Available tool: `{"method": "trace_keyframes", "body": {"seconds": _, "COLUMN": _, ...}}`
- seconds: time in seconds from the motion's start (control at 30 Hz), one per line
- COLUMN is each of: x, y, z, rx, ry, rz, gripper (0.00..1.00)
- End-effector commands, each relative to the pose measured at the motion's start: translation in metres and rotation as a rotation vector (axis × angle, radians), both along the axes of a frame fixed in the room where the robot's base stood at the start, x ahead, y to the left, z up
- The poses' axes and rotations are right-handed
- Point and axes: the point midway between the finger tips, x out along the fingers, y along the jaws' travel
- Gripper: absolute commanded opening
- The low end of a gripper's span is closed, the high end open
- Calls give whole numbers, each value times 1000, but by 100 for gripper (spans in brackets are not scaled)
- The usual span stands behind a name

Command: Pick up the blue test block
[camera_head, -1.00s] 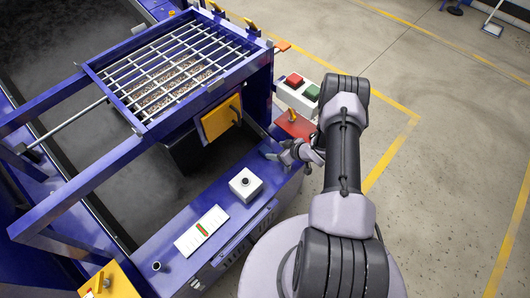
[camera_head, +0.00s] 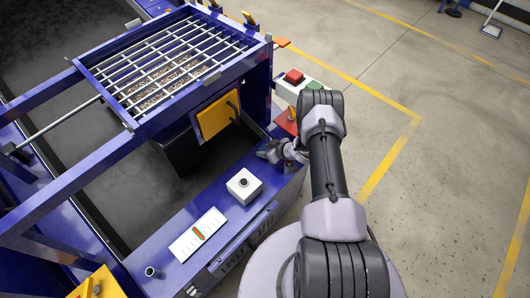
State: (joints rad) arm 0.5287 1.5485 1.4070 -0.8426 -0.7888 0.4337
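I cannot make out the blue test block; against the blue frame nothing stands out as a separate block. My gripper (camera_head: 266,154) is small and dark in the head view, low over the right end of the blue ledge (camera_head: 222,207). It points left, just behind and right of the white box with a black button (camera_head: 244,186). My forearm and wrist partly cover the area to its right. The fingers are too small to tell whether they are open or shut, or whether anything is between them.
A barred grate (camera_head: 165,62) in a blue frame stands at back left, above a yellow hatch (camera_head: 218,116). A colour-striped white card (camera_head: 198,234) and small dark cup (camera_head: 152,272) lie along the ledge.

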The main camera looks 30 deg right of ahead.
Motion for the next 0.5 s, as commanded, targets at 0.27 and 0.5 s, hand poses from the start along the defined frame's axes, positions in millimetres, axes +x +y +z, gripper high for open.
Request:
{"method": "trace_keyframes", "body": {"seconds": 0.27, "x": 0, "y": 0, "z": 0, "rx": 0, "ry": 0, "rz": 0, "gripper": 0}}
{"method": "trace_keyframes", "body": {"seconds": 0.5, "x": 1, "y": -1, "z": 55, "rx": -1, "ry": -1, "rz": 0, "gripper": 0}}
